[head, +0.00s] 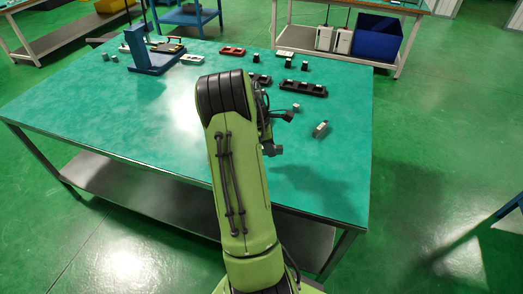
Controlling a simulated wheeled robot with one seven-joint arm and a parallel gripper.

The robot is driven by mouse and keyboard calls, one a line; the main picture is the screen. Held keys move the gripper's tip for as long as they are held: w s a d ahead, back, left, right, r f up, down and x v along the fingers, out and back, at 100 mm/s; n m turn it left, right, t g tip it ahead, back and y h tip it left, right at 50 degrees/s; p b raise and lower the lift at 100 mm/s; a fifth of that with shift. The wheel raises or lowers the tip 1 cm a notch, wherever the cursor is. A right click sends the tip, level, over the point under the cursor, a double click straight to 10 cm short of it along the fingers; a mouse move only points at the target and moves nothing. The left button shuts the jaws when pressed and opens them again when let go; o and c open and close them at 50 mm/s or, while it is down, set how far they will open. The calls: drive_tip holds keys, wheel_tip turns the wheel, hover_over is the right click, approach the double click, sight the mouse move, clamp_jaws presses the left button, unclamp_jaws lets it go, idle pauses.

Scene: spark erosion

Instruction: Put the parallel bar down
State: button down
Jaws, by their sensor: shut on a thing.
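My green arm reaches over the teal-topped table. The dark end of the arm with my gripper (272,148) shows only in part beside the forearm, above the table. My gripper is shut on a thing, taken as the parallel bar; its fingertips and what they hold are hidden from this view. A small pale grey block with a dark end (320,129) is to the right of the gripper, apart from it; I cannot tell what it is.
Black trays (303,88) with small parts are behind the gripper. A small grey cube (296,107) is nearby. A blue stand (148,55) is at the back left, with a red tray (232,51) to its right. The table's (345,190) front right is clear.

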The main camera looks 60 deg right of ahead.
sight(269, 165)
wheel_tip(269, 165, down, 6)
drive_tip(key=shift+r+b, duration=0.2)
drive_tip(key=shift+b, duration=0.5)
drive_tip(key=shift+r, duration=0.1)
drive_tip(key=c, duration=1)
unclamp_jaws()
drive_tip(key=shift+o, duration=0.2)
